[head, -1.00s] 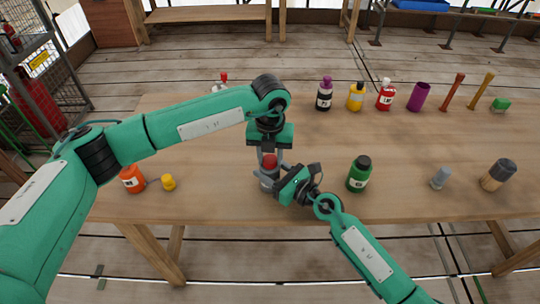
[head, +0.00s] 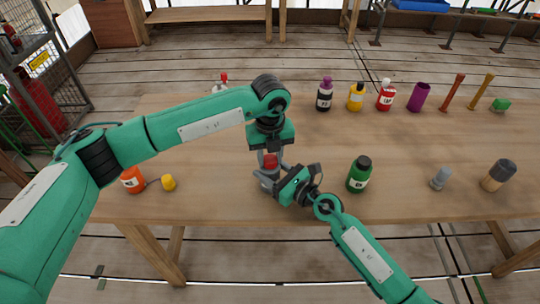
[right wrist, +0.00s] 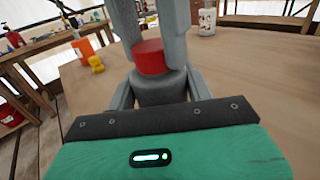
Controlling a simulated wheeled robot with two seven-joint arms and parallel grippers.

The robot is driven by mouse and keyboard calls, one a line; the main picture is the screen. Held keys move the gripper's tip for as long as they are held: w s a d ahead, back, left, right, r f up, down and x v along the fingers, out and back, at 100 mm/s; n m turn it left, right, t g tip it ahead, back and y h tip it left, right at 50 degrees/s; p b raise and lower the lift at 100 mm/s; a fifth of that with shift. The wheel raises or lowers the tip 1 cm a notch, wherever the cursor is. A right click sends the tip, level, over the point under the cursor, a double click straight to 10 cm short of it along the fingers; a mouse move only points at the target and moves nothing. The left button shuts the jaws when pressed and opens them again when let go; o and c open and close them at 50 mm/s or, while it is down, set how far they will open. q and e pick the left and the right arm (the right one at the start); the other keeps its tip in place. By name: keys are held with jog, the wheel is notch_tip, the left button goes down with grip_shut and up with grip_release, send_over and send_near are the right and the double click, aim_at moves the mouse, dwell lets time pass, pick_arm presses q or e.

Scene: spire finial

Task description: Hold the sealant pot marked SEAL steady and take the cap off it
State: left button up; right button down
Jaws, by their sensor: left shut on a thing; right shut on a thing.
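A grey pot (right wrist: 160,88) with a red cap (right wrist: 149,57) stands upright on the table near its front edge. In the head view the red cap (head: 270,161) shows between the fingers of my left gripper (head: 271,157), which comes down from above and is shut on it. My right gripper (head: 269,181) comes from the right, low down, and is shut on the pot's body. The cap sits on top of the pot, with no clear gap between them. No SEAL marking is visible; the fingers hide much of the pot.
A green bottle (head: 359,174) stands right of the grippers. An orange pot (head: 132,180) and yellow cap (head: 168,183) are at left. A small grey piece (head: 440,178) and a dark-topped cylinder (head: 498,175) are at right. Several bottles line the back. The table (head: 330,130) between is clear.

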aim_at(270, 159)
pick_arm(q)
jog(key=shift+r, duration=0.15)
jog(key=shift+r, duration=0.95)
jog(key=shift+r, duration=0.1)
jog(key=shift+r, duration=1.9)
pick_arm(e)
jog(key=c, duration=0.5)
grip_release()
